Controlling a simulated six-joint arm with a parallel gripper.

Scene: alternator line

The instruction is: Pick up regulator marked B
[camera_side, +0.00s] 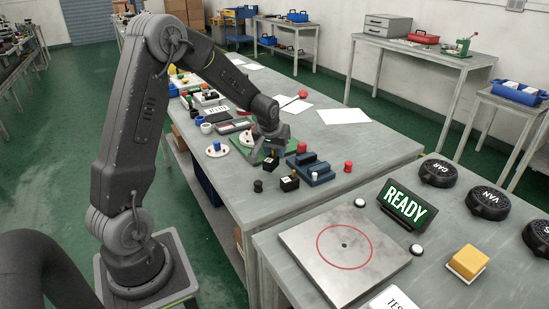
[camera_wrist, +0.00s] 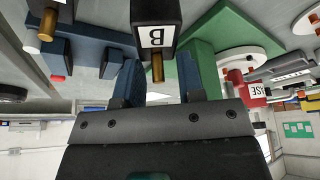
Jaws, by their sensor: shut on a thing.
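The regulator marked B (camera_wrist: 155,30) is a black block with a white label and a brass pin, upper middle in the wrist view. My gripper (camera_wrist: 168,88) is shut on it, one finger at each side, with the brass pin pointing back toward the gripper. Another black block with a brass pin (camera_wrist: 47,22) is at the upper left of the wrist view; in the side view a labelled black block (camera_side: 289,183) stands by the blue stand.
The blue stand (camera_side: 312,172) is just right of my gripper, with a red knob (camera_side: 348,167) beyond it. A nearer table holds a metal plate (camera_side: 310,236) with a red circle and a READY sign (camera_side: 408,205).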

